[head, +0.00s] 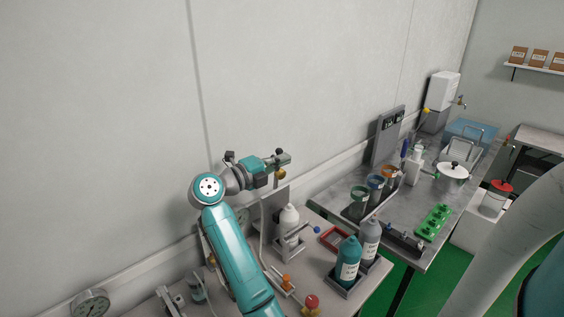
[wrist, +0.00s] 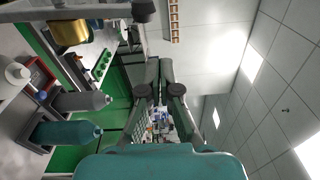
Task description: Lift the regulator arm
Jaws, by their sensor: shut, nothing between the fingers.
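In the wrist view my gripper (wrist: 160,72) points out into the room, with its dark fingers close together and nothing seen between them. In the head view, the end of my arm is above the back of the near bench, close to the wall. A grey bar (head: 285,160) with a dark knob on top and a brass part (head: 280,174) below shows right beside it. I take this to be the regulator arm. The brass part also shows large in the wrist view (wrist: 68,32), off to one side of my fingers. Whether they touch cannot be told.
A wall runs close behind.

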